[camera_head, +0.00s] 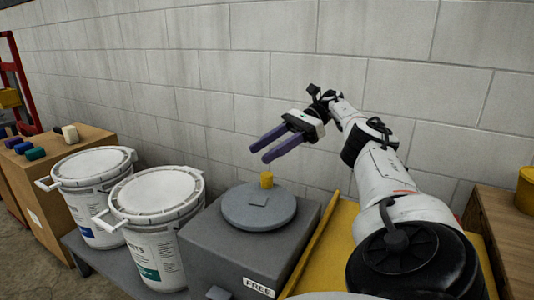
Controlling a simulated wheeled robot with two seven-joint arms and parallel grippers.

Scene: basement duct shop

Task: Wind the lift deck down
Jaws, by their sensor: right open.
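My right gripper (259,147) is open and empty, its two purple fingers pointing left and down. It hangs above a grey round disc (250,214) with a small yellow knob (266,180) standing on its far edge. The disc sits on top of a grey box (222,252) with a label reading "FREE". The fingers are apart from the knob. A yellow surface (338,245) with a raised edge lies right of the box; I cannot tell whether it is the lift deck. My left gripper is not in view.
Two white lidded buckets (164,193) (92,166) stand left of the box on a grey surface. A cardboard-coloured box (43,187) with several small coloured items is at far left. A wooden surface (507,225) is at right. A block wall (290,60) closes off the back.

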